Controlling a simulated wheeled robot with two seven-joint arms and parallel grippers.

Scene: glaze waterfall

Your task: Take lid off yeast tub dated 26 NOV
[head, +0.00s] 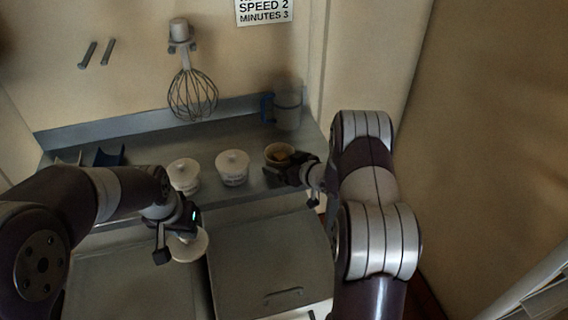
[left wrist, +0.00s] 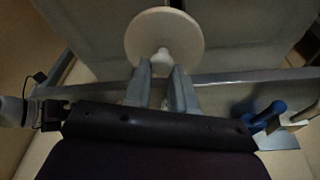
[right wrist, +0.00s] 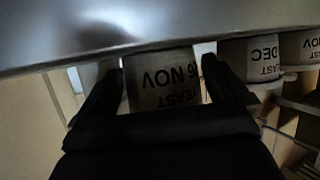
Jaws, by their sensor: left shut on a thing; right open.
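The yeast tub marked 26 NOV (right wrist: 162,82) shows upside down in the right wrist view, between the fingers of my right gripper (right wrist: 155,75). In the head view this tub (head: 270,152) stands lidless on the shelf, with brownish contents visible. My right gripper (head: 296,168) is open beside it; I cannot tell whether a finger touches it. My left gripper (left wrist: 163,72) is shut on the knob of a round white lid (left wrist: 148,32). In the head view the lid (head: 190,246) is held in front of the shelf edge, clear of the tubs.
Two lidded white tubs (head: 232,170) (head: 184,174) stand left of the open one; one label reads DEC (right wrist: 264,54). A clear jug (head: 290,108) is behind. A whisk (head: 192,95) hangs above the shelf. A blue tool (head: 108,157) lies at the shelf's left.

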